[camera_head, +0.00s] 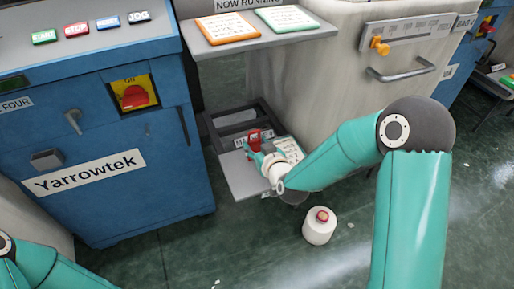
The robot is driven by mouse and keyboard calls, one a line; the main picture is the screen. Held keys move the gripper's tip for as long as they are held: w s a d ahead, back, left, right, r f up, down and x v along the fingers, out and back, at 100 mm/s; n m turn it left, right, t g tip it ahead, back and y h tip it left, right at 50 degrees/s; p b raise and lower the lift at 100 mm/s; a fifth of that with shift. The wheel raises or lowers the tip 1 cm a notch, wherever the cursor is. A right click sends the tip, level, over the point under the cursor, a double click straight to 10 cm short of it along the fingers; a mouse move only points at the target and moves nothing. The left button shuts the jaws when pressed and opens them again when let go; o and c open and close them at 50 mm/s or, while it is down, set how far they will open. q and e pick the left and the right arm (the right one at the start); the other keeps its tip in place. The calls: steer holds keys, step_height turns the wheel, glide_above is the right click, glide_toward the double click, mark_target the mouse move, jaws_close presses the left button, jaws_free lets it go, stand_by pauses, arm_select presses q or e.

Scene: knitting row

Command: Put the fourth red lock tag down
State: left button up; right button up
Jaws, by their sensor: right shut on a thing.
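My right gripper (256,150) is shut on a red lock tag (254,136). It is over the low grey shelf (240,182) between the blue machine and the pale cabinet. The tag shows just above the fingers, partly hidden by them. I cannot tell whether it touches the shelf or the black rack (213,131) behind it. Other red tags cannot be told apart here. My left arm shows at the bottom left; its gripper is out of view.
A printed card (289,149) lies on the low shelf beside my right gripper. An upper shelf (262,39) holds an orange and a green board. The blue Yarrowtek machine (125,215) stands left. A white cone with a red top (319,229) stands on the floor.

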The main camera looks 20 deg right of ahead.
steer(key=o, duration=0.7)
steer(key=shift+f, duration=0.1)
steer(key=shift+c, duration=0.2)
steer(key=o, duration=0.5)
steer(key=shift+c, duration=0.2)
